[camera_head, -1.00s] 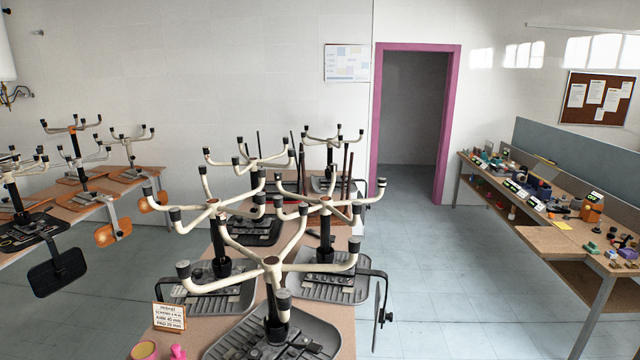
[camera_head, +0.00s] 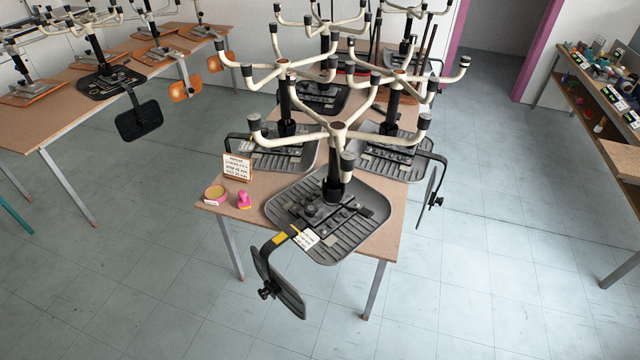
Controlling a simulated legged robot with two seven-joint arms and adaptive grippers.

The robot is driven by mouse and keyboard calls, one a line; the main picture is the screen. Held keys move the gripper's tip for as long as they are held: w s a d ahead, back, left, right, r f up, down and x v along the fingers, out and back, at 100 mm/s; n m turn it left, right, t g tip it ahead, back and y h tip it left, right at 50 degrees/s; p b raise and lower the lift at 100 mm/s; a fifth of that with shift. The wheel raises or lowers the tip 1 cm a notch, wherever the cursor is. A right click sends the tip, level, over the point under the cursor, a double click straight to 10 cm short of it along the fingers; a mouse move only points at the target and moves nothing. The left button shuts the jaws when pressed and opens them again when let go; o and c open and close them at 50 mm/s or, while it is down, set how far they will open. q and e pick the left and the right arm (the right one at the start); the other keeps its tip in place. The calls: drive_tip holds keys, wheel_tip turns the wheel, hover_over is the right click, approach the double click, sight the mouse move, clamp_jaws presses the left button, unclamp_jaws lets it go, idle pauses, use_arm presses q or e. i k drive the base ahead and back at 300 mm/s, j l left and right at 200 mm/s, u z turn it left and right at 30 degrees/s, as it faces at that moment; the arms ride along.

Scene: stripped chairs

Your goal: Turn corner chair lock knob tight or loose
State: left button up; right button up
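The corner chair (camera_head: 372,208) lies upside down at the near end of the middle table, its dark ribbed seat on the table top and its cream legs pointing up. Its backrest (camera_head: 284,289) hangs off the table's front edge on a bent black bar with a yellow mark and a white label. A black lock knob (camera_head: 267,293) shows on the lower left of that backrest. Whether the knob is tight or loose cannot be told. Neither of my grippers is in view.
Several more upturned chairs fill the table behind. The floor (camera_head: 460,290) in front and to the right is clear. A workbench (camera_head: 622,160) is at right.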

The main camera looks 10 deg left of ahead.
sight(311, 209)
drive_tip(key=i+l, duration=0.1)
drive_tip(key=l, duration=0.35)
drive_tip(key=i+l, duration=0.1)
drive_tip(key=l, duration=0.85)
drive_tip(key=i+l, duration=0.15)
drive_tip(key=l, duration=0.3)
